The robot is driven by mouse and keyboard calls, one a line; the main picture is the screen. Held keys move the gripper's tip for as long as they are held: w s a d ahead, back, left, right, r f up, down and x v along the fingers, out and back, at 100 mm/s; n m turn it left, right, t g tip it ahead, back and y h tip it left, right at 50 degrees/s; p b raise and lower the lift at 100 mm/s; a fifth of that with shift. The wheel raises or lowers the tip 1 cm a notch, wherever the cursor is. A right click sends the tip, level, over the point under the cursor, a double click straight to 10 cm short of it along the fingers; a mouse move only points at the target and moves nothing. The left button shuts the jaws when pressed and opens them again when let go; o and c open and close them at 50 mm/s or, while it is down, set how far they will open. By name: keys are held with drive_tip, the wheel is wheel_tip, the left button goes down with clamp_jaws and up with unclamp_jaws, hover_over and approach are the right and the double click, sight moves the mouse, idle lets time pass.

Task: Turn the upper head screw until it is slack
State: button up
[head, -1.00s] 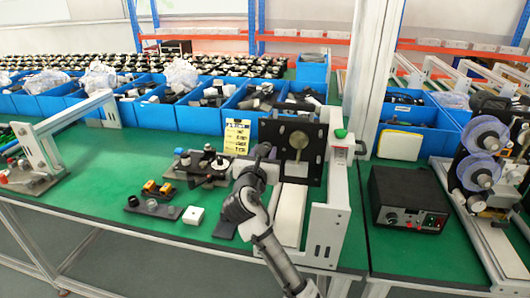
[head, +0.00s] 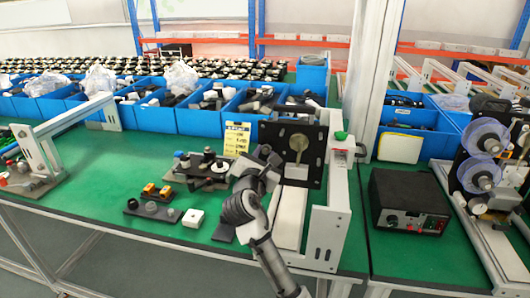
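A black upright plate (head: 310,168) stands in a white frame on the green bench, right of centre. A round brass-coloured part (head: 299,142) with a short stem hangs on its face. A green knob (head: 341,135) sits on top of the frame's right post. I cannot tell which small part is the upper head screw. My gripper (head: 268,156) is at the plate's lower left edge, left of and below the brass part. Its fingers are small and dark against the plate, so their opening and any contact do not show.
A white rail (head: 290,216) runs forward below the plate. Small fixtures (head: 208,168) and a white block (head: 193,218) lie left of my arm. Blue bins (head: 198,118) line the back. A black control box (head: 408,201) stands right.

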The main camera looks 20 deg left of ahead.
clamp_jaws()
drive_tip(key=n+p, duration=0.1)
drive_tip(key=n, duration=0.1)
drive_tip(key=shift+d+r+n+p, duration=0.1)
drive_tip(key=shift+r+n+p, duration=0.2)
drive_tip(key=shift+p, duration=0.1)
drive_tip(key=n+p, duration=0.1)
drive_tip(key=n, duration=0.2)
drive_tip(key=n+p, duration=0.1)
drive_tip(key=n, duration=0.2)
drive_tip(key=shift+f, duration=0.1)
drive_tip(key=shift+s+f+n, duration=0.1)
drive_tip(key=shift+f+n, duration=0.05)
drive_tip(key=shift+n, duration=0.45)
drive_tip(key=shift+o, duration=1.3)
unclamp_jaws()
